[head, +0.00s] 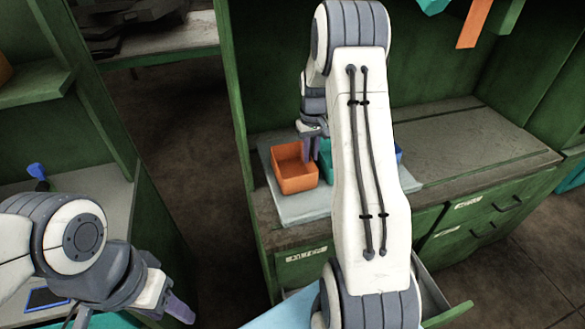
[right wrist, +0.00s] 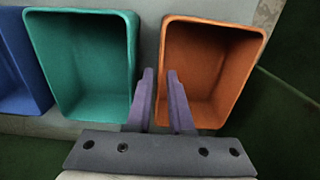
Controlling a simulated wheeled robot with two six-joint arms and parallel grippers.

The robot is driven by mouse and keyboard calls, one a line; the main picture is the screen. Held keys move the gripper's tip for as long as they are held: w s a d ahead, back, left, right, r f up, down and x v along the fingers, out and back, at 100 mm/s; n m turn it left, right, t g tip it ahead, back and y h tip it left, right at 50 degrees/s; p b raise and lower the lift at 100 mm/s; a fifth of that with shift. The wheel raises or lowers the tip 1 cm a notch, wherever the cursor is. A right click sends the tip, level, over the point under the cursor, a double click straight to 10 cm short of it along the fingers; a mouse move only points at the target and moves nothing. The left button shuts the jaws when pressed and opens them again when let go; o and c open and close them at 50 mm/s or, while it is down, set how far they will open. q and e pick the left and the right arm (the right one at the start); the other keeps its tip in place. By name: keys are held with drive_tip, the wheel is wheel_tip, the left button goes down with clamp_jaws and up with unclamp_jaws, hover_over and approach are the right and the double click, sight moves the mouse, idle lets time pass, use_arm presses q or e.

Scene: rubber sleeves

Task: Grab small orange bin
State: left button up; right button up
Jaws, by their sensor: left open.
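The small orange bin (head: 294,183) stands at the left end of a pale board on the green workbench. In the right wrist view the open-topped, empty orange bin (right wrist: 205,70) fills the right half. My right gripper (head: 311,148) is over the bin's right side. Its fingers (right wrist: 160,72) lie either side of the bin's left wall in the wrist view, with a narrow gap between them. Whether they press on the wall cannot be told. My left gripper (head: 178,306) is low at the left, away from the bin, with nothing visible in it.
A teal bin (right wrist: 85,65) stands close beside the orange one, then a blue bin (right wrist: 18,70). My right arm hides much of them in the head view. The grey benchtop (head: 470,145) is clear to the right. A drawer (head: 445,300) stands open below.

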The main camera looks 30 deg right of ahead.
sight(309, 171)
drive_tip(key=shift+w+d+f+p, duration=0.15)
drive_tip(key=shift+f+p, duration=0.1)
drive_tip(key=shift+f, duration=0.9)
drive_tip(key=shift+w+a+f+p, duration=0.1)
drive_tip(key=shift+f+p, duration=0.15)
drive_tip(key=shift+f, duration=0.9)
clamp_jaws()
